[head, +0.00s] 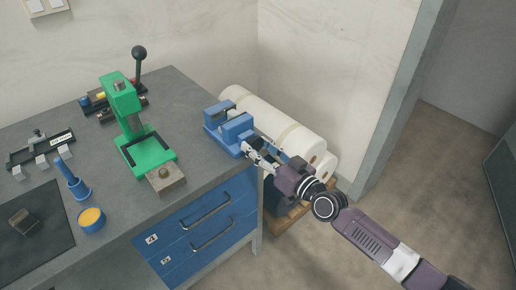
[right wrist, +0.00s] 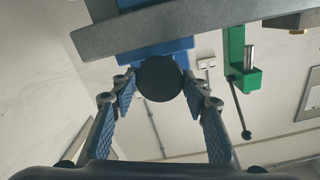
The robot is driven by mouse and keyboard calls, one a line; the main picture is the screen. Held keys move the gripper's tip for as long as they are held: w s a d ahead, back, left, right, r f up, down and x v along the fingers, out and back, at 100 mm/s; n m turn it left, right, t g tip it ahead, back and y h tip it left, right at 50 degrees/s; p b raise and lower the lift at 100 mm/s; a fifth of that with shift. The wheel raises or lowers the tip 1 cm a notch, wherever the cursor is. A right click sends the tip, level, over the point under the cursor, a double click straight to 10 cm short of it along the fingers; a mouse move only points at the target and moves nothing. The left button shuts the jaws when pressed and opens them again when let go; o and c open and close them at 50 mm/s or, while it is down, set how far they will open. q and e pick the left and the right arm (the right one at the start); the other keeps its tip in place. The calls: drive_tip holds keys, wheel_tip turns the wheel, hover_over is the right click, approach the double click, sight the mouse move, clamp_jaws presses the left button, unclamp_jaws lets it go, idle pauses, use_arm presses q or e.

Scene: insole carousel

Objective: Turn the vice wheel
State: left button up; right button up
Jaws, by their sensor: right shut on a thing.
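The blue vice (head: 229,124) sits at the right edge of the workbench. The vice wheel (right wrist: 160,78) shows in the right wrist view as a dark round disc in front of blue vice parts. My right gripper (head: 252,152) reaches the vice's front from the lower right. In the right wrist view its fingertips (right wrist: 160,84) close on the wheel from both sides. The wheel is mostly hidden behind the gripper in the head view. My left gripper is out of view.
The grey workbench (head: 185,95) holds a green press (head: 148,150), a metal block (head: 166,178), a blue cup with yellow contents (head: 91,220) and small tools. Open floor lies to the right.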

drive_tip(key=shift+m, duration=0.6)
drive_tip(key=o, duration=1.2)
drive_tip(key=shift+c, duration=0.2)
drive_tip(key=shift+d, duration=0.1)
drive_tip(key=v, duration=1.2)
